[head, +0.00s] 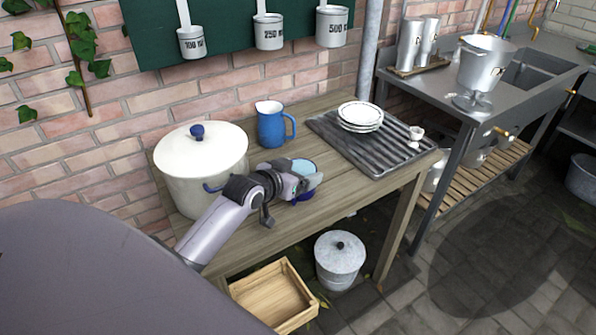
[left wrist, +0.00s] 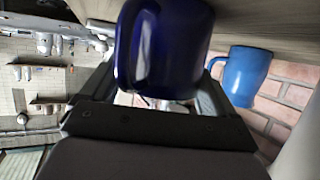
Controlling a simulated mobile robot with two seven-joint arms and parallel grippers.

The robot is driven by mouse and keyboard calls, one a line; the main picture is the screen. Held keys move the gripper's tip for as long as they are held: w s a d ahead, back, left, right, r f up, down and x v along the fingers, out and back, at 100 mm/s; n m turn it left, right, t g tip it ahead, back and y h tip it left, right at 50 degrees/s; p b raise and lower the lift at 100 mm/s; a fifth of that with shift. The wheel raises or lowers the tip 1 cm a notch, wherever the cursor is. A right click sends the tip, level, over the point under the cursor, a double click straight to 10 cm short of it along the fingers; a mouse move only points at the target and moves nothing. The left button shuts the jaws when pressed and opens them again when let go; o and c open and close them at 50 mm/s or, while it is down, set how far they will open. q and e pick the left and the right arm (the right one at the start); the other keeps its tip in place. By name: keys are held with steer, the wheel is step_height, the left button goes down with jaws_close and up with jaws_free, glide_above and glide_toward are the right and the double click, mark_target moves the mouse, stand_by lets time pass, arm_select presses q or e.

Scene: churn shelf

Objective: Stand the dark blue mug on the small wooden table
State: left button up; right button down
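The dark blue mug (head: 304,196) is at the front edge of a wooden table (head: 330,177) in the head view, mostly behind my left gripper (head: 300,184); its light blue inside shows. I cannot tell whether the mug touches the tabletop, or whether this is the small table named. My right gripper is not in view.
A large cream pot (head: 205,165) stands left of the gripper, and a blue jug (head: 272,124) behind it. A ribbed drainer (head: 375,150) with white plates (head: 360,114) fills the right end. A wooden crate (head: 272,296) and a lidded bucket (head: 339,260) are below.

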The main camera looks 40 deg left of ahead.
arm_select(q)
steer(key=shift+r, duration=0.15)
steer(key=v, duration=0.7)
steer(key=shift+s, duration=0.25)
steer(key=shift+r, duration=0.1)
steer(key=shift+d, duration=0.1)
stand_by(0.5)
